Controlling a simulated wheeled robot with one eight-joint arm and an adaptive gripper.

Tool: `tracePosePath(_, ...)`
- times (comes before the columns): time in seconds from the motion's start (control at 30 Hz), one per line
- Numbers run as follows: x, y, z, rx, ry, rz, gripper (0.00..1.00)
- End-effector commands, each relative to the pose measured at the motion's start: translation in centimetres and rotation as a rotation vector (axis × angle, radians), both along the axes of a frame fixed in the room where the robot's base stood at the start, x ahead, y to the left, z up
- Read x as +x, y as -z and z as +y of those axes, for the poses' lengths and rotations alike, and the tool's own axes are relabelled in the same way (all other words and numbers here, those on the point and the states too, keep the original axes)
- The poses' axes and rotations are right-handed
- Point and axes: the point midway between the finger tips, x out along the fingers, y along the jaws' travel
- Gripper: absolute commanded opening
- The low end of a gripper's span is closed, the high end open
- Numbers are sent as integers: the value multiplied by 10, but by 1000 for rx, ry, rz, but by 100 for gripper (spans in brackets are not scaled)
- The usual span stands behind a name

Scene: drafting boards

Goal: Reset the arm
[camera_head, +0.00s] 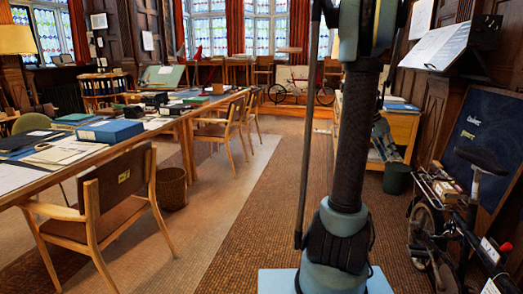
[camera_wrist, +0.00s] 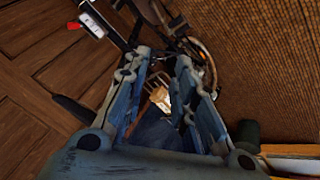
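My gripper (camera_wrist: 163,66) shows in the wrist view with its two blue-grey fingers apart. Nothing is held between them; a pale object and part of a bicycle show through the gap, beyond the fingers. In the head view my arm rises through the right half of the picture and runs out of the top edge.
A bicycle (camera_head: 418,232) stands by a dark chalkboard (camera_head: 490,140) at right; it also shows in the wrist view (camera_wrist: 200,48). A long table (camera_head: 160,130) and a wooden chair (camera_head: 100,205) are at left. Carpet (camera_head: 265,215) lies clear between.

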Motion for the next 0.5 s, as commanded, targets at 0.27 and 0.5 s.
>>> tracePosePath(0.27, -37, -7, 80, 100, -229, 0, 25)
tracePosePath(0.5, -75, -2, 141, 179, -427, -1, 25)
